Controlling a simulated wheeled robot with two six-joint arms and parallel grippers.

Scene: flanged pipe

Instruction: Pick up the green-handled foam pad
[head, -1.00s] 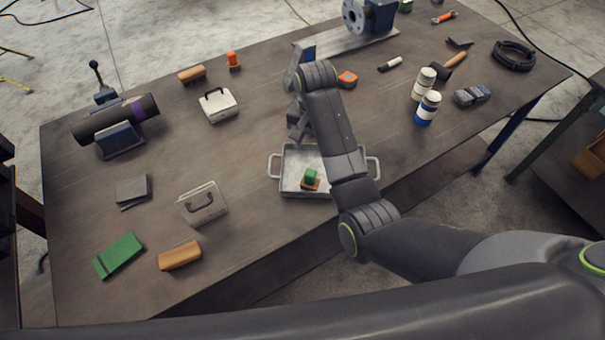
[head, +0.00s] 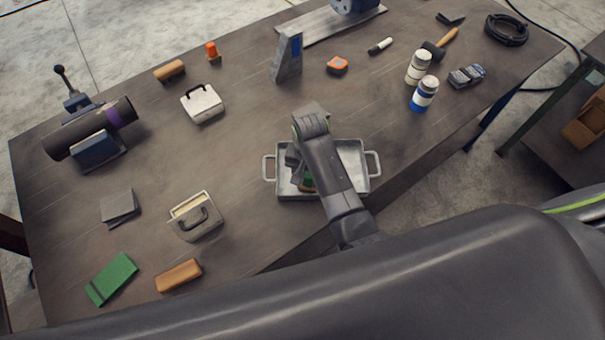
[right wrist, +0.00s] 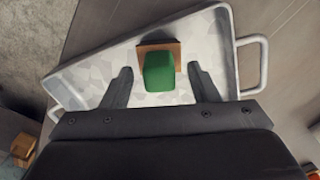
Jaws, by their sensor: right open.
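The green-handled foam pad (right wrist: 159,70) has a green block handle on an orange-brown base. It lies in a grey metal tray (head: 352,155) with a handle at each end. In the head view my right arm covers most of the pad, and only a bit of green (head: 307,181) shows. In the right wrist view my right gripper (right wrist: 160,82) is open, with one finger on each side of the green handle and gaps on both sides. I cannot tell how far the fingertips are above the pad. My left gripper is not in view.
To the left stand a box with a black handle (head: 196,217), an orange-brown block (head: 178,275) and a green pad (head: 111,279). A grey angled bracket (head: 287,57) stands behind the tray. Two bottles (head: 424,94) stand to the right. The table around the tray is mostly clear.

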